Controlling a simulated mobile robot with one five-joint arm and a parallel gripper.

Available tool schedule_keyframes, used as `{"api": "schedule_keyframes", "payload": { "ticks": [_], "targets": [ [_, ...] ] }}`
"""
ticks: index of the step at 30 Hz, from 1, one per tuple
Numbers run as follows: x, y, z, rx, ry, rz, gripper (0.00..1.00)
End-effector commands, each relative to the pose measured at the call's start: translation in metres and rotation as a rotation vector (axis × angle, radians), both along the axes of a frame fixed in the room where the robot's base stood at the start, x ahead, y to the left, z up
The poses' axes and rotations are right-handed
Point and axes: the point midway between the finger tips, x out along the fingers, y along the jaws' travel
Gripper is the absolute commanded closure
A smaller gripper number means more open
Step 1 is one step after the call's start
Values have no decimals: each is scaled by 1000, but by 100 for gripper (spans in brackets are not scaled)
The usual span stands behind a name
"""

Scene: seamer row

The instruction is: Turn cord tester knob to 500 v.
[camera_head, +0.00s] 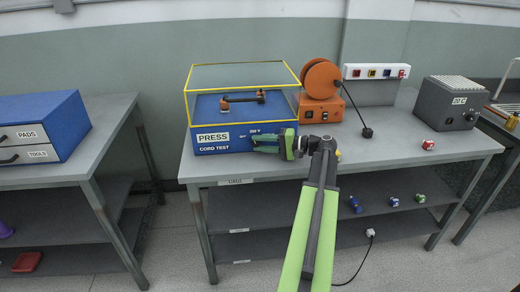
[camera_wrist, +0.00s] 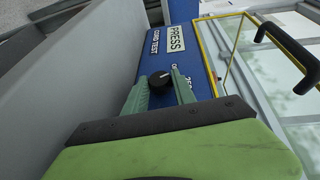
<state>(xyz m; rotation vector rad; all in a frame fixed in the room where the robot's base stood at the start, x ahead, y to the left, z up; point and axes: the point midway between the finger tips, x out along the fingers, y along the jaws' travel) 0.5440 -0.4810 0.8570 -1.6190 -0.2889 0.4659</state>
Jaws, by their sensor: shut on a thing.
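The cord tester (camera_head: 222,149) is a blue box with a yellow-framed clear lid (camera_head: 243,77), on the middle bench. Its front bears a PRESS label (camera_head: 213,137) and the words CORD TEST. My gripper (camera_head: 262,142) is at the right part of this front face. In the wrist view, the black round knob (camera_wrist: 160,81) sits between the two green fingertips of my gripper (camera_wrist: 159,79), which are shut on it. A small light mark shows on the knob. Scale lettering beside it is partly hidden by a finger, so the setting cannot be read. The knob is hidden in the head view.
An orange reel unit (camera_head: 321,80), a white socket strip (camera_head: 375,72) and a grey box (camera_head: 447,103) stand right of the tester. A red-and-white item (camera_head: 428,145) lies near the bench edge. A blue drawer cabinet (camera_head: 42,124) is on the left bench.

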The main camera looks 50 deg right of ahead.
Motion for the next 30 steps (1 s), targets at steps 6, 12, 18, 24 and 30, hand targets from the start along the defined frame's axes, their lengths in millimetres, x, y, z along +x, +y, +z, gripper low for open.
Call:
{"api": "schedule_keyframes", "payload": {
  "ticks": [6,12,18,24,30],
  "targets": [
    [-1,0,-1,10,-6,1,100],
    [0,0,0,10,-6,1,100],
    [0,0,0,10,-6,1,49],
    [0,0,0,9,-6,1,47],
    [-7,-4,1,9,-7,0,47]
  ]
}}
